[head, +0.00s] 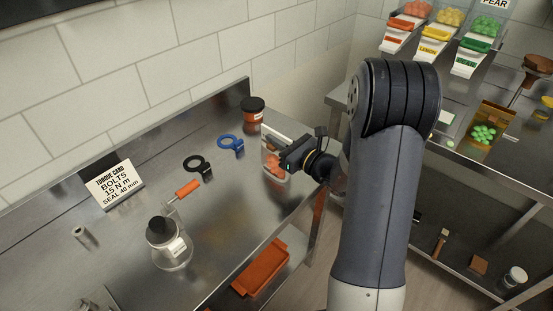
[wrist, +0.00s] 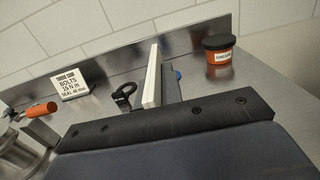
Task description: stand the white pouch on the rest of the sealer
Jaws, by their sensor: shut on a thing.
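The white pouch (head: 267,158), with orange pieces showing on its face, stands upright in my gripper (head: 279,147) at the right end of the steel bench in the head view. My gripper is shut on it from the right. In the wrist view the pouch (wrist: 151,80) shows nearly edge-on as a white slab beside a grey finger (wrist: 168,88). Whether its bottom touches the bench I cannot tell. I cannot make out the sealer or its rest in either view.
Near the pouch are an orange jar with black lid (head: 252,109), a blue ring tool (head: 231,143) and a black ring tool (head: 198,164). An orange tray (head: 262,268) lies below.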

